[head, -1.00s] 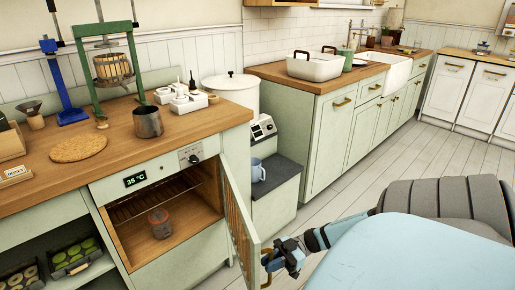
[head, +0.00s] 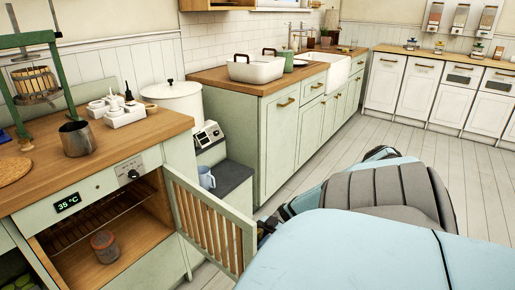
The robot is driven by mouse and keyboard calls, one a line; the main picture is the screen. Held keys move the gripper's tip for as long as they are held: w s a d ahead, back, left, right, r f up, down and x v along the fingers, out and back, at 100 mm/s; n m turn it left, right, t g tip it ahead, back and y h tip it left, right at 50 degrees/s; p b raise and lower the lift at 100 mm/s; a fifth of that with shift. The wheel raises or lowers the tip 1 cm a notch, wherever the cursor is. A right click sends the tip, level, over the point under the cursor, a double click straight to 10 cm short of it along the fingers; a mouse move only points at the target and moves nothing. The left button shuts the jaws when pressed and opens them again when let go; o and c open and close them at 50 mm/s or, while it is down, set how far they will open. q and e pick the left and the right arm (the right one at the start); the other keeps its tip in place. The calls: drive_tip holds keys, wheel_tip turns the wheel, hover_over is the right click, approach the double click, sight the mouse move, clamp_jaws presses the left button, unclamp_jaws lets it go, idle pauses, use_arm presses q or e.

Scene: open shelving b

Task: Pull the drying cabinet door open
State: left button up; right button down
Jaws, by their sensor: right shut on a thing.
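The drying cabinet (head: 130,172) is built into the pale green counter at the left, with a 35 °C display (head: 67,202) and a dial on its front. Its slatted door (head: 167,187) stands wide open, swung out to the right of the opening. A wire rack and a reddish jar (head: 105,246) show inside. My right gripper (head: 264,231) is at the door's free edge, shut on the door handle. The handle and most of the gripper are hidden behind the door edge and my arm. My left gripper is out of view.
A dark low step with a blue mug (head: 206,178) and a grey device (head: 208,136) stands behind the door. A sink counter (head: 247,83) runs along the back wall. The plank floor (head: 318,153) between the counters is clear.

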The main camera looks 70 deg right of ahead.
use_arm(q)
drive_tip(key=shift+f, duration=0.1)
use_arm(e)
drive_tip(key=c, duration=1.2)
unclamp_jaws()
drive_tip(key=shift+o, duration=0.2)
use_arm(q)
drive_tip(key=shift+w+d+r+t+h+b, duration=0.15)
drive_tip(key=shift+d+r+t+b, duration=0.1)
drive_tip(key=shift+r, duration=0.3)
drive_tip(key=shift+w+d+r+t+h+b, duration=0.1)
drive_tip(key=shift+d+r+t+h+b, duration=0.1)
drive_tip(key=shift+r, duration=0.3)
use_arm(e)
drive_tip(key=v, duration=1.3)
drive_tip(key=shift+s+d, duration=0.2)
drive_tip(key=shift+d, duration=0.15)
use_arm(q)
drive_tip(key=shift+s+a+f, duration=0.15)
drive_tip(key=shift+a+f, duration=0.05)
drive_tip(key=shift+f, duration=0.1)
